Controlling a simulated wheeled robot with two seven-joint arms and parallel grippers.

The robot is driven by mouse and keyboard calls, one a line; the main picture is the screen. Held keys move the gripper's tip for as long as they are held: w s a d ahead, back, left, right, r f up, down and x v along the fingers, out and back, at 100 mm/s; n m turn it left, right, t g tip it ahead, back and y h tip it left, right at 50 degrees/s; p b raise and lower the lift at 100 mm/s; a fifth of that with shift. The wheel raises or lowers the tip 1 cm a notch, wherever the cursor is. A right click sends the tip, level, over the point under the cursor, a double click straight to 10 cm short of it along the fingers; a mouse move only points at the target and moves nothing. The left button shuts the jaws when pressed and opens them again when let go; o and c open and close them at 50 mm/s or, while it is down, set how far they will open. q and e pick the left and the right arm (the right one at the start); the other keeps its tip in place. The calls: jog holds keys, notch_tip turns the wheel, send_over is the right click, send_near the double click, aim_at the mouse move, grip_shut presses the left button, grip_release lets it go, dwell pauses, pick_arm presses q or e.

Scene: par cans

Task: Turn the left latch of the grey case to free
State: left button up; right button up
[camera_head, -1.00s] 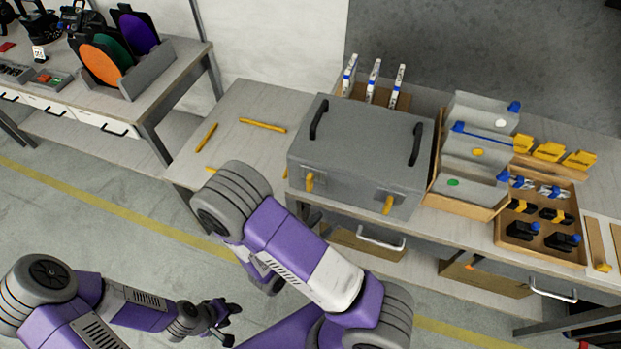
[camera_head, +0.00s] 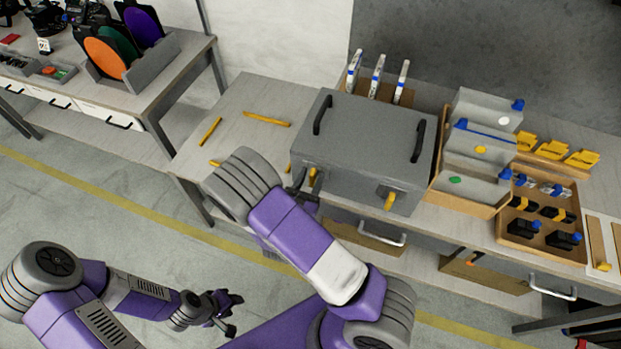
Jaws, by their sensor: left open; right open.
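The grey case (camera_head: 365,145) stands closed on the workbench, with two black handles on its lid. Its left latch (camera_head: 313,176) is a yellow tab on the front face, roughly upright and partly covered by my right gripper. The right latch (camera_head: 389,201) is a similar yellow tab, also roughly upright. My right gripper (camera_head: 302,190) is open at the left latch; its fingers are partly hidden behind my forearm, and I cannot tell whether they touch the tab. My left gripper (camera_head: 229,312) is open and empty, low over the floor and away from the bench.
Grey bins in a wooden rack (camera_head: 470,197) stand close to the case's right. A tray of black parts (camera_head: 517,241) is beyond them. White-and-blue items (camera_head: 376,78) stand behind the case. Yellow sticks (camera_head: 267,119) lie on the bench's left part, which is otherwise clear.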

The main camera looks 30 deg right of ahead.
jog(key=shift+c, duration=0.3)
grip_shut()
jog(key=n+p, duration=0.4)
jog(key=n, duration=0.1)
jog(key=n+p, duration=0.1)
jog(key=n, duration=0.1)
jog(key=shift+w+a+p, duration=0.3)
jog(key=shift+w+p, duration=0.05)
jog(key=shift+p, duration=0.05)
jog(key=n+p, duration=0.1)
jog(key=n, duration=0.3)
jog(key=n+p, duration=0.1)
jog(key=shift+w+a+f+n+p, duration=0.2)
jog(key=shift+f+n+p, duration=0.1)
jog(key=shift+n, duration=0.1)
jog(key=n, duration=0.2)
jog(key=n+p, duration=0.1)
jog(key=n, duration=0.1)
jog(key=shift+f+n, duration=0.35)
jog(key=shift+n, duration=0.05)
